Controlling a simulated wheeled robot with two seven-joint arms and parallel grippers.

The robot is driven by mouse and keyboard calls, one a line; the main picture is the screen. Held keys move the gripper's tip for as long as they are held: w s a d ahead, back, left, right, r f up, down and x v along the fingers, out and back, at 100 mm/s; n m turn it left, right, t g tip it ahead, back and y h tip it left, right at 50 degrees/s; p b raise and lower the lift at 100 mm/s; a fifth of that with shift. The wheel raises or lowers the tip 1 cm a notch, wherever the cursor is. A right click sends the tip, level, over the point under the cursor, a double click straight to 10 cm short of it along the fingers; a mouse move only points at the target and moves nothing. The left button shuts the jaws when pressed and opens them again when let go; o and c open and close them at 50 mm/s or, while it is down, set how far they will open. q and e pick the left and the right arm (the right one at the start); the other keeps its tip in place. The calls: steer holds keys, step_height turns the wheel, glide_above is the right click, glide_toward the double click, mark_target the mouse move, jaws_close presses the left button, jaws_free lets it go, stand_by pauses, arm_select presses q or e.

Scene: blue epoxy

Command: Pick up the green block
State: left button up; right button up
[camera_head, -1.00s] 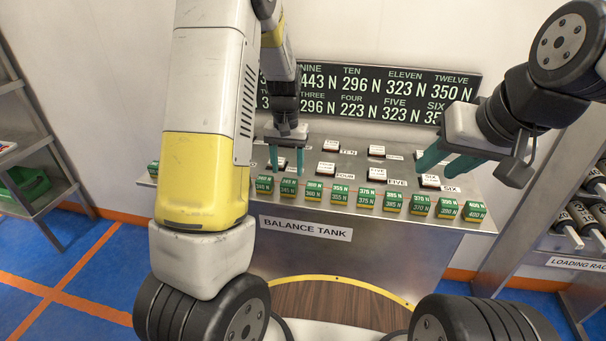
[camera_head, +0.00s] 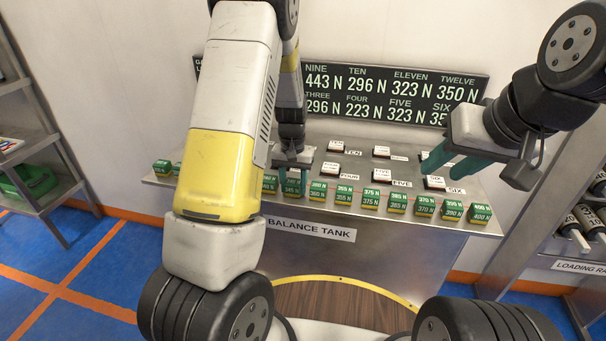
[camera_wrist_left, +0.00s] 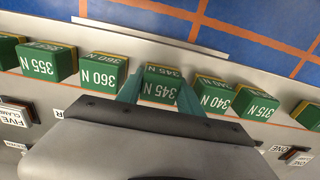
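Green blocks with gold bases and force labels stand in a row along the front of the balance tank's sloping metal top (camera_head: 325,215). The task does not say which one. My left gripper (camera_head: 293,178) is down at the row, its teal fingers on either side of the green 345 N block (camera_head: 292,187). In the left wrist view this block (camera_wrist_left: 161,83) sits between the fingertips with no clear gap; whether they grip it I cannot tell. The block still stands in line with its neighbours. My right gripper (camera_head: 452,160) is open and empty above the right part of the tank top.
The green 360 N block (camera_wrist_left: 103,71) and 340 N block (camera_wrist_left: 209,95) stand close on either side. Label plates lie behind the row. A black force board (camera_head: 390,95) is on the wall. Shelves stand left (camera_head: 35,150) and a loading rack right (camera_head: 575,265).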

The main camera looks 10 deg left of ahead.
arm_select(q)
steer(key=c, duration=0.3)
